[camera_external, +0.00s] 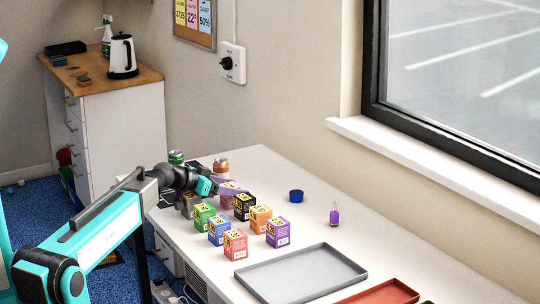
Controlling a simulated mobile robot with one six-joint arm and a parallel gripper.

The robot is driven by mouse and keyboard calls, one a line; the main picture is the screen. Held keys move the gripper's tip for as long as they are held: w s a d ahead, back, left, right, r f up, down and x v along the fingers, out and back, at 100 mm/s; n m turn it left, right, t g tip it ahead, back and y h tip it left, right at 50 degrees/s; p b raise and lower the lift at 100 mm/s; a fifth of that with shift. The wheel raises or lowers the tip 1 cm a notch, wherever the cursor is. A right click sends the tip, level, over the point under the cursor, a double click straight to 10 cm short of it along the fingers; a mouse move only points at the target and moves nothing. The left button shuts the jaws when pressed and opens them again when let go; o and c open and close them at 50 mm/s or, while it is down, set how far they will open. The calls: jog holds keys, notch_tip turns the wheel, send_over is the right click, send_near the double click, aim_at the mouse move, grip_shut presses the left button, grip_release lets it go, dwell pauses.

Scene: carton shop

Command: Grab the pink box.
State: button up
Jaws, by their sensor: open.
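A pink box (227,201) stands on the white table in the back row of a group of small cartons, partly hidden by my gripper. My gripper (226,187) is at the end of the arm, reaching in from the left. It is open and over or right beside the pink box. From this angle I cannot tell whether the fingers are around the box or touching it. A salmon-red box (235,244) stands at the front of the group, apart from the gripper.
Green (204,217), blue (222,231), black (244,206), orange (260,218) and purple (278,232) boxes stand close by. Cans (221,167) stand behind. A grey tray (300,276) and red tray (385,293) lie in front. A blue lid-like object (296,196) and purple bottle (334,215) are right.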

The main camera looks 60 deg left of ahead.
aim_at(233, 184)
dwell(0.3)
jog(key=c, duration=1.1)
jog(key=shift+r, duration=0.2)
jog(key=shift+r+b, duration=0.5)
jog(key=shift+r, duration=4.35)
